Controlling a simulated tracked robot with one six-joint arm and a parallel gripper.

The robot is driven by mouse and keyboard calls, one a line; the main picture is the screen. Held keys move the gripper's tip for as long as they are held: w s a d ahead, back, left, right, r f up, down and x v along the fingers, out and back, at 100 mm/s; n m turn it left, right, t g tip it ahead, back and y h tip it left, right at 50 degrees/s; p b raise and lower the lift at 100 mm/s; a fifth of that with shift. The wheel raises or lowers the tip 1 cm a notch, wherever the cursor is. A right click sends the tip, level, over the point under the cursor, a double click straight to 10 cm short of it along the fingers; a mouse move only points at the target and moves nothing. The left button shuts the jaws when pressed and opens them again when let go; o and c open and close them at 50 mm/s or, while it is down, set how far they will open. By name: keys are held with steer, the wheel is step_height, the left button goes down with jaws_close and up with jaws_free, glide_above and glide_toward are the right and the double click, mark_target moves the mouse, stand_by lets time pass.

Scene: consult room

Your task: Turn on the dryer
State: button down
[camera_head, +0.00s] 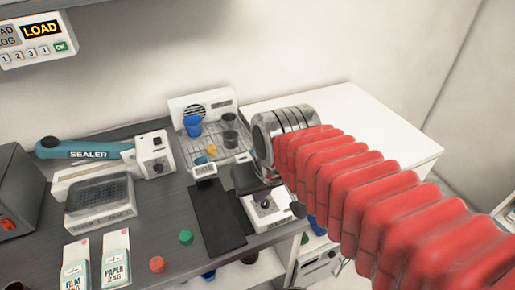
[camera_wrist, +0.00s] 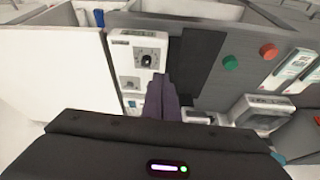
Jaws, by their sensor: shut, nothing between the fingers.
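The likely dryer is a white unit (camera_head: 228,100) with a round dark vent, standing behind a wire rack (camera_head: 215,157) that holds a blue cup, dark cups and a small yellow item. A small white display box (camera_head: 204,169) sits at the rack's front. My gripper (camera_head: 268,181) is over the counter's right end, just right of the rack, with its tips partly hidden. In the wrist view my gripper (camera_wrist: 160,82) has its dark fingers together and empty. Beside the tips is a white box with a black knob (camera_wrist: 147,60); it also shows in the head view (camera_head: 264,211).
A dark mat (camera_head: 217,218) lies left of the knob box. Green (camera_head: 186,237) and red (camera_head: 157,264) buttons are on the counter. A sealer (camera_head: 90,151), a grey-lidded box (camera_head: 100,200) and film and paper packs (camera_head: 116,258) stand left. A white cabinet (camera_head: 385,135) is right.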

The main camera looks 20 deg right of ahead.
steer(key=w+d+r+g, duration=0.1)
steer(key=w+d, duration=0.3)
steer(key=w, duration=0.6)
steer(key=w+d+r, duration=0.4)
steer(key=w+d, duration=0.1)
steer(key=w, duration=0.5)
steer(key=shift+n+g, duration=0.4)
steer(key=shift+w, duration=0.1)
steer(key=x, duration=0.8)
steer(key=s+x, duration=0.1)
steer(key=x, duration=0.3)
steer(key=shift+w+a+f, duration=0.1)
steer(key=shift+a+f, duration=0.1)
steer(key=shift+f, duration=0.75)
steer(key=shift+f, duration=0.1)
